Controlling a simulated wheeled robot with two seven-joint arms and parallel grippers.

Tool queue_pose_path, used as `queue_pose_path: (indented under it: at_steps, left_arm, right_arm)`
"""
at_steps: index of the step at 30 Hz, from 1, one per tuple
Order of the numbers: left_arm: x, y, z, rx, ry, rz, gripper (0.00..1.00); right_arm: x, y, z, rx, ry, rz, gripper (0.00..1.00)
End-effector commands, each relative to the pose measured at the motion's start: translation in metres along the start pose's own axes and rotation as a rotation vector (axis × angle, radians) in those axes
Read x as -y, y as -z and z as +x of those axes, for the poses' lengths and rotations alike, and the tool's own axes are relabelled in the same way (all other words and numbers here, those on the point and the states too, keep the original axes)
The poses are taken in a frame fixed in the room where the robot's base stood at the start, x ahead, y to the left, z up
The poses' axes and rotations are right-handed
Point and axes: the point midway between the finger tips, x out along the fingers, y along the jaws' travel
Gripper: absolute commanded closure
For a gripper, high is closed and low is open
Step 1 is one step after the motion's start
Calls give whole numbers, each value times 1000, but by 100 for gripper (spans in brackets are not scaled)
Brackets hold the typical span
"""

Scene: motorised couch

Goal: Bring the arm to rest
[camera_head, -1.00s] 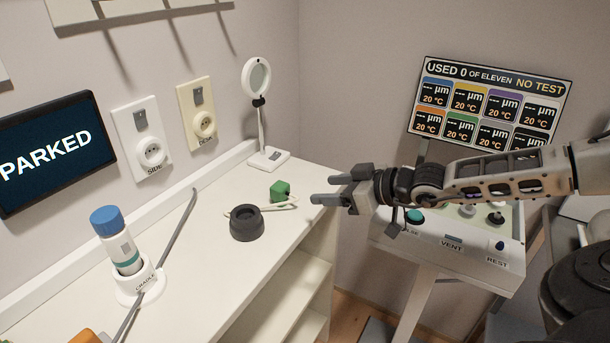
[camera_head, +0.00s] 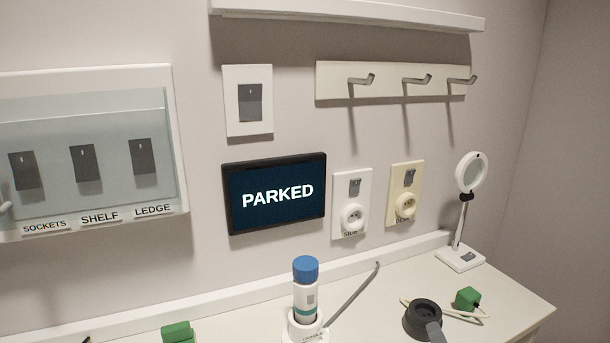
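A dark wall screen (camera_head: 276,194) reads "PARKED". A bottle with a blue cap (camera_head: 305,269) stands upright in a white cradle (camera_head: 291,337) on the counter, beside a thin grey rod (camera_head: 352,300) that slants up to the right. A grey piece that looks like a fingertip of my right gripper (camera_head: 436,333) shows at the bottom edge, in front of a black ring-shaped holder (camera_head: 419,318). The rest of that gripper is out of frame, so its opening cannot be told. My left gripper is not in view. The panel with the REST button is out of view now.
A green plug (camera_head: 467,298) with a pale cord and a magnifier lamp (camera_head: 471,172) stand at the counter's right. Another green block (camera_head: 177,332) is at the bottom left. A clear-covered switch box (camera_head: 180,140), two sockets and a hook rail (camera_head: 330,82) are on the wall.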

Motion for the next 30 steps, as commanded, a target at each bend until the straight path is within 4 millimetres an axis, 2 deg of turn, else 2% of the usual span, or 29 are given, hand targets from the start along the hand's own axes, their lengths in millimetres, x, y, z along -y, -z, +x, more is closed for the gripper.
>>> queue_pose_path:
  at_steps: [1,3,6,12,18,21,30]
  left_arm:
    - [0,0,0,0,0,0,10]
    - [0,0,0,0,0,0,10]
    - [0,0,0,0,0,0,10]
    - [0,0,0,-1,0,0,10]
    - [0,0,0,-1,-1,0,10]
    - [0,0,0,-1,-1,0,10]
    - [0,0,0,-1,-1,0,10]
  right_arm:
    - [27,7,-12,-15,146,252,42]
    - [57,15,-28,-4,315,535,42]
    - [91,27,-52,37,520,849,42]
    - [135,48,-103,175,848,1299,42]
    - [162,65,-156,369,1127,1638,42]
    - [166,75,-138,311,1066,1651,42]
    - [182,109,-102,148,909,1734,42]
